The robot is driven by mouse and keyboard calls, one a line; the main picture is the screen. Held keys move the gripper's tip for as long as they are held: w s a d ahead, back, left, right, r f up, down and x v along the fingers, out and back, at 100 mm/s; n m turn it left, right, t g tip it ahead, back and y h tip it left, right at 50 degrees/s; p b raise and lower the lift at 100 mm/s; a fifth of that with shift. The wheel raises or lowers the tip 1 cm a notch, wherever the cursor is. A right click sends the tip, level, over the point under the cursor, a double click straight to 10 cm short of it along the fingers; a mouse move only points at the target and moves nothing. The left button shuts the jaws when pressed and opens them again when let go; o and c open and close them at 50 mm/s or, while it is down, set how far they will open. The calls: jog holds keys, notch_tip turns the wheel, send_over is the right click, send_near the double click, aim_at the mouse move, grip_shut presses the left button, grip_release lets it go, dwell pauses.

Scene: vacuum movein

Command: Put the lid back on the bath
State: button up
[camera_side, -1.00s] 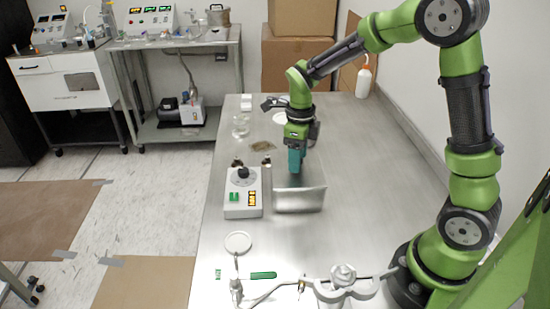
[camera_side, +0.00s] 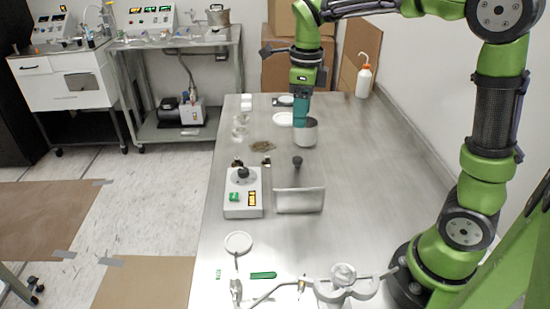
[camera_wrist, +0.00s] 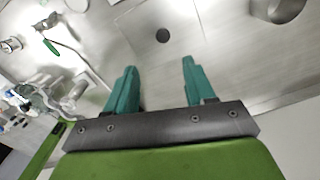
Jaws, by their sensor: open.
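The bath (camera_side: 299,202) is a silver metal box on the steel table, right of the white control unit. A black knob (camera_side: 297,161) stands over it, and the lid (camera_wrist: 178,42) under that knob appears to lie on the bath. Its exact seating is hard to tell. In the wrist view the black knob (camera_wrist: 163,35) is ahead of my fingertips and apart from them. My gripper (camera_side: 301,122) is open and empty, raised above the table behind the bath. In the wrist view its two teal fingers (camera_wrist: 158,64) are spread with nothing between them.
A metal cup (camera_side: 309,138) stands behind the bath, close to my gripper in the side view. The control unit (camera_side: 243,200) is beside the bath. Glassware (camera_side: 240,127) and a wash bottle (camera_side: 364,78) stand farther back. The table right of the bath is clear.

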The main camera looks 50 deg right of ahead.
jog(key=s+a+n+t+y, duration=0.1)
jog(key=s+a+n+t, duration=0.2)
jog(key=s+n, duration=0.4)
jog(key=s+a+r+n+t, duration=0.1)
jog(key=s+a+n+t, duration=0.2)
jog(key=n, duration=1.6)
jog(key=s, duration=0.4)
jog(key=shift+a+r+t+y, duration=0.15)
jog(key=shift+a+t+y, duration=0.1)
jog(key=shift+t+y, duration=0.15)
